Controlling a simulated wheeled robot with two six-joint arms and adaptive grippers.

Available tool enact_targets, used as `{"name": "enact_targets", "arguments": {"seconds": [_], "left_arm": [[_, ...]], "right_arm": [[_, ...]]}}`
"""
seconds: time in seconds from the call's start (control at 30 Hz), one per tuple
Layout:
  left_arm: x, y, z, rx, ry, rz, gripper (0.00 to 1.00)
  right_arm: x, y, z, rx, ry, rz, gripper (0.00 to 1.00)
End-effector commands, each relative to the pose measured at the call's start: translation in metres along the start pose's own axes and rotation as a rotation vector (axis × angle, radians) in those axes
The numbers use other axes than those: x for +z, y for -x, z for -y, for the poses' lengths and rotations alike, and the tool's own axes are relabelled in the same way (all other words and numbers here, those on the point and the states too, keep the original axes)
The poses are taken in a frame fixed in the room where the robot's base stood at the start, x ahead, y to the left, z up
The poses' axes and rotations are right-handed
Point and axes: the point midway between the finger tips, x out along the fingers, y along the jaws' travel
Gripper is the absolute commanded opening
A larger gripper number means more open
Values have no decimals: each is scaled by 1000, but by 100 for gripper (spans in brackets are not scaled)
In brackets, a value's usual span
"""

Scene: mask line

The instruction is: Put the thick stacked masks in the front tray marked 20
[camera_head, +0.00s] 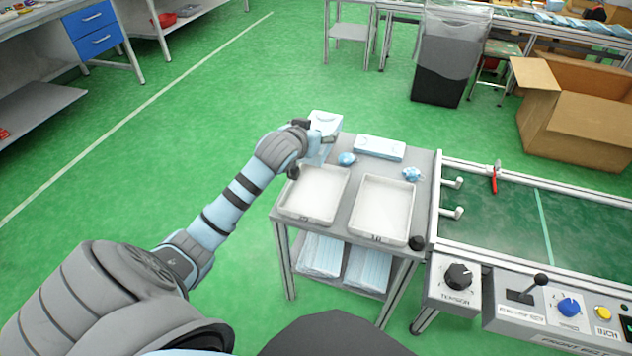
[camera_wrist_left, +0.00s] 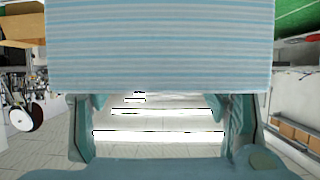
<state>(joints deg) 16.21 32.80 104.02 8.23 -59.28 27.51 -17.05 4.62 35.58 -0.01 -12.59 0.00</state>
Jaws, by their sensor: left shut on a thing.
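My left gripper (camera_head: 314,138) is shut on a thick mask stack (camera_head: 325,122), light blue and white, at the back left corner of the cart. In the left wrist view the held mask stack (camera_wrist_left: 160,45) fills the top with its striped layered side, between my two fingers. A second, flatter mask stack (camera_head: 380,147) lies at the cart's back. Two empty white trays, the left tray (camera_head: 309,218) and the right tray (camera_head: 377,239), sit side by side at the cart's front. Their front markings are too small to read. My right gripper is not in view.
More masks (camera_head: 320,254) lie on the cart's lower shelf. A conveyor (camera_head: 520,220) with a control panel (camera_head: 525,305) adjoins the cart on the right. Green floor is open on the left.

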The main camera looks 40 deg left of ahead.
Motion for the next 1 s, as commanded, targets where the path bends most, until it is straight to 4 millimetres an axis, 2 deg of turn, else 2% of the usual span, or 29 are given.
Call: {"name": "enact_targets", "arguments": {"seconds": [0.13, 0.3, 0.4, 0.57, 0.8, 0.97, 1.0], "left_arm": [[31, -17, 4, -25, 9, 6, 42], [94, -47, 3, -22, 8, 5, 42], [123, -61, 4, -22, 7, 4, 42], [142, -70, 3, -21, 6, 1, 42], [179, -88, 4, -20, 6, 1, 42], [178, -87, 4, -20, 5, 0, 42], [178, -87, 4, -20, 5, 1, 73]], "right_arm": [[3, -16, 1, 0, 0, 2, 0], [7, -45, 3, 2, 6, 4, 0], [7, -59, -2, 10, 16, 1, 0], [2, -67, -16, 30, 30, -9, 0], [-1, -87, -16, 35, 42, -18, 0], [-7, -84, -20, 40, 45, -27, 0], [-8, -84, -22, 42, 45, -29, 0]]}}
